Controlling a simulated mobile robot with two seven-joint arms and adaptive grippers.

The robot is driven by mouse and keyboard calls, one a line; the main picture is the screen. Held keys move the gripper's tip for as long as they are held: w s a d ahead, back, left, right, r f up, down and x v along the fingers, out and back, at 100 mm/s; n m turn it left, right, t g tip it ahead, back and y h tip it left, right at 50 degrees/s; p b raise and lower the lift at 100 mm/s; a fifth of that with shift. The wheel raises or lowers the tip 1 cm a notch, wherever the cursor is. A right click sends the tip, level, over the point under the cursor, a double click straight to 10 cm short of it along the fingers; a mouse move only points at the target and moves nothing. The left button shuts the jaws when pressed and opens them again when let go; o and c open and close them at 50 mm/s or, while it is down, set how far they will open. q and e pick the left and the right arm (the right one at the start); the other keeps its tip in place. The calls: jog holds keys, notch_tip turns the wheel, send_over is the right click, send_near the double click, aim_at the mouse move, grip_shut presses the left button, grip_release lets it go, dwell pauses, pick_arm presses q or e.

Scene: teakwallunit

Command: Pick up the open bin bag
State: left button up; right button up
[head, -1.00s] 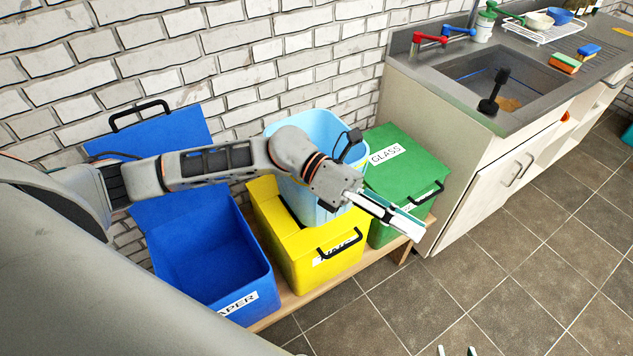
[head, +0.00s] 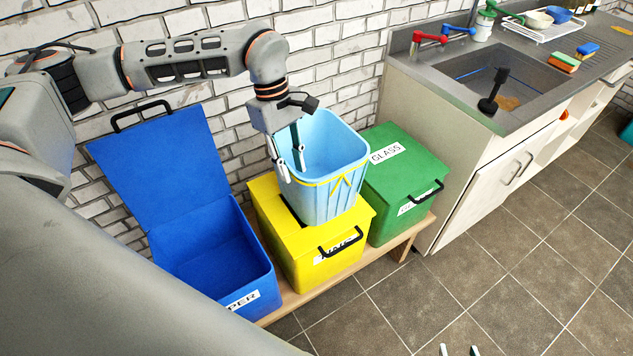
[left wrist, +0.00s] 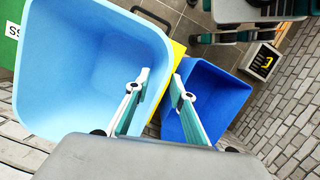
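The open bin bag (head: 331,195), light blue with a yellow drawstring, stands upright on the yellow bin's lid in the head view. Its open mouth fills the left of the left wrist view (left wrist: 85,75). My left gripper (head: 289,166) points down at the bag's left rim. One finger is over the bag's inside and the other is outside it, with the rim between them. The fingers (left wrist: 160,100) are apart, so the gripper is open. At the bottom edge of the head view only two separated tips of my right gripper (head: 458,350) show.
The yellow bin (head: 325,268) stands between the blue paper bin (head: 215,262), its lid raised, and the closed green glass bin (head: 415,180), on a low wooden bench (head: 345,272). A brick wall is behind. A sink counter (head: 470,140) is at the right. The tiled floor in front is clear.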

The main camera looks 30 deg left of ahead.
aim_at(286, 184)
pick_arm(q)
jog(key=a+m+y, duration=0.1)
jog(key=w+a+f, duration=0.1)
jog(key=w+a+m+t+y, duration=0.1)
jog(key=shift+w+a+f+m+y, duration=0.2)
jog(key=shift+a+f+m+y, duration=0.1)
jog(key=shift+a, duration=0.1)
jog(key=f, duration=0.7)
jog(key=shift+w+f, duration=0.2)
jog(key=shift+f, duration=0.05)
grip_shut()
jog(key=shift+s, duration=0.1)
